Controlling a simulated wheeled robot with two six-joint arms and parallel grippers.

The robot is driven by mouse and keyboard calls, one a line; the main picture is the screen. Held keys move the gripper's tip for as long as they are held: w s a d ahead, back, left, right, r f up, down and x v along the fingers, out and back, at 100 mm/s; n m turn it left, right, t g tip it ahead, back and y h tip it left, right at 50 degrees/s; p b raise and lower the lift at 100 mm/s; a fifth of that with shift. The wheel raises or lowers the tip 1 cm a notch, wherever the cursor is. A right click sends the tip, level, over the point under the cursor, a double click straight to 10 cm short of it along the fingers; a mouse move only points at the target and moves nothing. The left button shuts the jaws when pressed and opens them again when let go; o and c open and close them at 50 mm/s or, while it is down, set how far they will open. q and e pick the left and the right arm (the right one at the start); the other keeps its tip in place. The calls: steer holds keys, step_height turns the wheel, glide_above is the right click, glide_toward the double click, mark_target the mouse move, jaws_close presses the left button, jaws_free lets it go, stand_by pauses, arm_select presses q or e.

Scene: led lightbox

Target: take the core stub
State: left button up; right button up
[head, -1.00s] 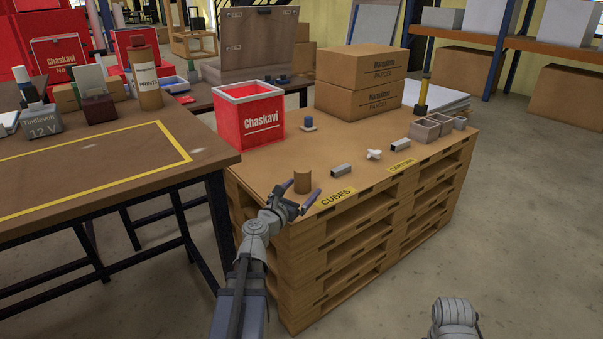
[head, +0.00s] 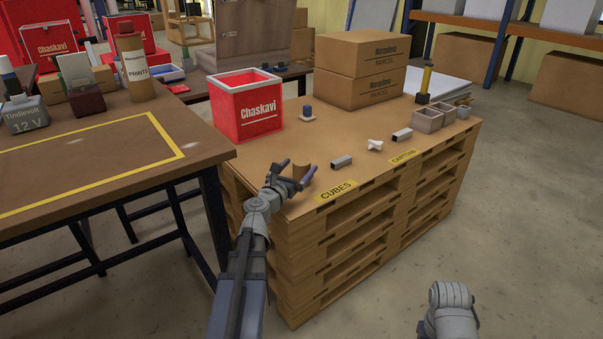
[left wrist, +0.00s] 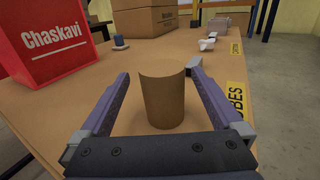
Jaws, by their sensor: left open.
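The core stub, a short brown cardboard cylinder (head: 301,170), stands upright near the front left corner of the pallet-stack top. It also shows in the left wrist view (left wrist: 163,95), between the fingers of my left gripper (left wrist: 158,95). My left gripper (head: 295,168) is open, with one finger on each side of the stub.
A red Chaskavi box (head: 245,105) stands behind the stub. Metal tube pieces (head: 341,162), a white fitting (head: 375,145) and a blue-topped piece (head: 307,113) lie to the right and behind. Parcel boxes (head: 361,70) stand at the back.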

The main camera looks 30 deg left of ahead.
mark_target(306, 160)
arm_select(q)
steer(key=w, duration=0.5)
steer(key=shift+a, duration=0.1)
steer(key=shift+s, duration=0.1)
steer(key=c, duration=1.4)
steer(key=shift+r, duration=0.1)
step_height(306, 160, up, 10)
steer(key=p, duration=1)
